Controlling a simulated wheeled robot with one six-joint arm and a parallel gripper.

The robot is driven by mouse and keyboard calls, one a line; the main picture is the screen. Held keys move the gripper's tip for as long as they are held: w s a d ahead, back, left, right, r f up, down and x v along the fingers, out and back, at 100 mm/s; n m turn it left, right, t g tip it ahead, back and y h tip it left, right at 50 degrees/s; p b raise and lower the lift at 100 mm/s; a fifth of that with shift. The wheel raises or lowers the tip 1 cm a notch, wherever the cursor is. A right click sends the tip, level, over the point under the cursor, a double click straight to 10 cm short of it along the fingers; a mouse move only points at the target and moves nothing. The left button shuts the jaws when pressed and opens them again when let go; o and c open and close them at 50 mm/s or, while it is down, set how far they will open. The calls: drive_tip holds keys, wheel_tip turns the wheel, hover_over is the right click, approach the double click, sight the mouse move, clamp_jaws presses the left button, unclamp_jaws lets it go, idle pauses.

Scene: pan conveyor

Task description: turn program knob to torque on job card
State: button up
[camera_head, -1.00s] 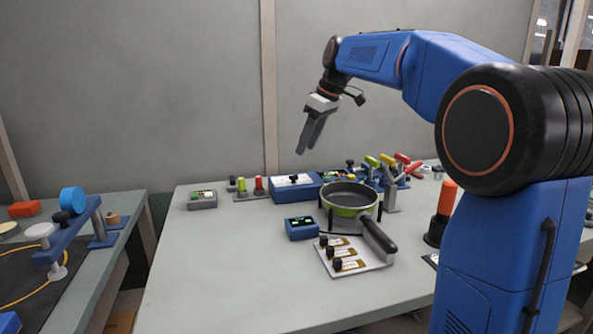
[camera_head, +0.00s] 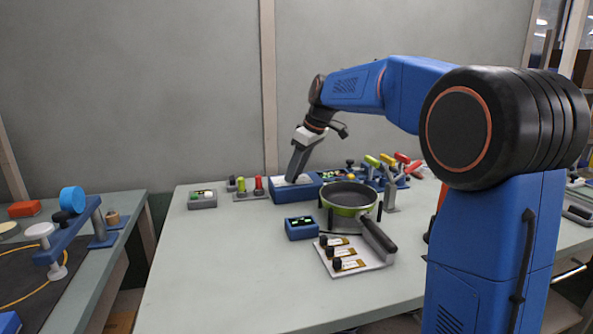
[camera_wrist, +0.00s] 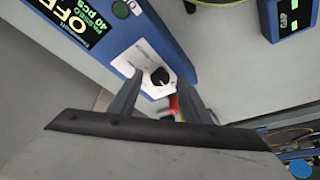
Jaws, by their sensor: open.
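A blue control box (camera_head: 283,195) stands at the back of the bench. In the wrist view the box (camera_wrist: 97,62) carries a round black knob (camera_wrist: 160,76) with a light pointer mark on a white plate. My gripper (camera_head: 292,178) points down over the box and hides the knob in the head view. In the wrist view the fingers of my gripper (camera_wrist: 159,82) are open, one to each side of the knob. I cannot tell whether they touch it. A display (camera_wrist: 75,20) on the box reads "OFF" and "40 pcs". I cannot make out which item is the job card.
A small blue display unit (camera_head: 301,228) and a green pan (camera_head: 345,208) stand in front of the box. A white board (camera_head: 374,262) with black knobs lies nearer. Red and green posts (camera_head: 259,186) stand left of the box. The front left of the bench is clear.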

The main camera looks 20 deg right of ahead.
drive_tip(key=c, duration=1)
drive_tip(key=shift+c, duration=0.2)
